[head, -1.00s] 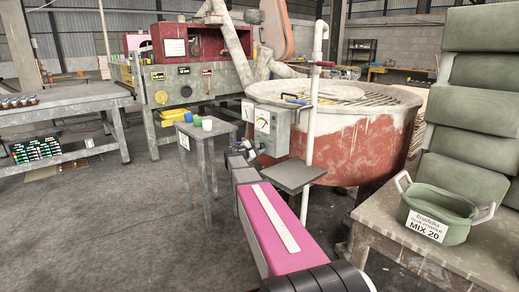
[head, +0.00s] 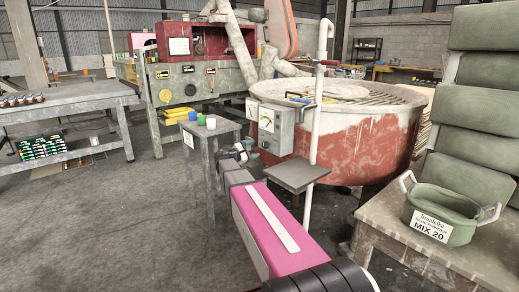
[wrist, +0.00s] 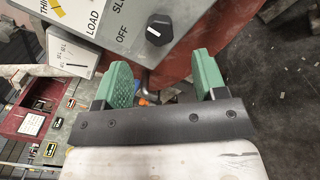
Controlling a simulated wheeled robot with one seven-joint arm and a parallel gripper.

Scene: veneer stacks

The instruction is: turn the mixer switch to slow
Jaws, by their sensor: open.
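The mixer's grey control box (head: 272,128) is fixed by the white pipe in front of the red mixer tub (head: 365,145). In the wrist view the switch is a black round knob (wrist: 159,30) with a white mark, on the grey panel (wrist: 190,14) near the labels OFF and SLOW, the second cut off by the frame edge. The white mark seems to lie on the OFF side. My gripper (wrist: 164,78) is open, its green pads apart and empty, with the knob beyond the gap. In the head view my gripper (head: 238,153) is left of and below the box.
A small grey table (head: 215,127) with coloured cups stands left of my gripper. A grey shelf plate (head: 297,175) on the white pipe (head: 318,110) is close to my arm's right. A green pot (head: 440,213) stands on the bench at right.

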